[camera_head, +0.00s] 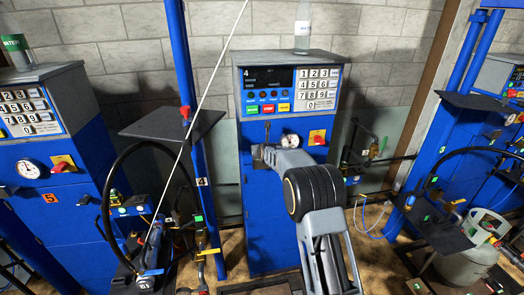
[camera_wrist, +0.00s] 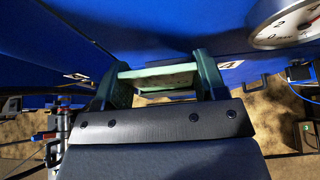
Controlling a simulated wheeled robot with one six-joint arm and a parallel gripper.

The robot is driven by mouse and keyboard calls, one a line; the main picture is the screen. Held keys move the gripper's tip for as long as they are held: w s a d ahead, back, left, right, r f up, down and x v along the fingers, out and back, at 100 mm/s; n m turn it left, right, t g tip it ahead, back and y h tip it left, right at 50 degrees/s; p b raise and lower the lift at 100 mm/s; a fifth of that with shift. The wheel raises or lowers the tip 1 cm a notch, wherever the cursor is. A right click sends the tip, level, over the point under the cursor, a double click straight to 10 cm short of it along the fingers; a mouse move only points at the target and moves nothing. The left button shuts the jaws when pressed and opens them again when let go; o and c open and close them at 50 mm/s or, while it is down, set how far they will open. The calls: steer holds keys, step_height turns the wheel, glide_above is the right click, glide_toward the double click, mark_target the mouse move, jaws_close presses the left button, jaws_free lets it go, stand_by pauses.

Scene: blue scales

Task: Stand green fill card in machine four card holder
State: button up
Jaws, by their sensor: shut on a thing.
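My gripper (camera_wrist: 162,72) is in the wrist view, its two dark green fingers shut on a pale green card (camera_wrist: 158,80). The card spans the gap between the fingers and is seen nearly edge-on, close to a blue panel. In the head view my arm reaches to the front of machine four (camera_head: 262,205), a blue cabinet with a "4" on its display. The fingertips and card are hidden there by my arm. I cannot clearly make out the card holder in either view.
A round gauge (camera_wrist: 285,22) is at the upper right of the wrist view, right of the gripper. A red-and-yellow switch (camera_head: 317,137) is beside it on the machine. A water bottle (camera_head: 302,28) stands on top. A blue post (camera_head: 190,120) with a dark shelf stands left.

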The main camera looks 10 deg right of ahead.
steer(key=o, duration=1.1)
steer(key=b+v, duration=0.1)
steer(key=v, duration=1.2)
steer(key=shift+s+r, duration=0.15)
steer(key=shift+s, duration=0.15)
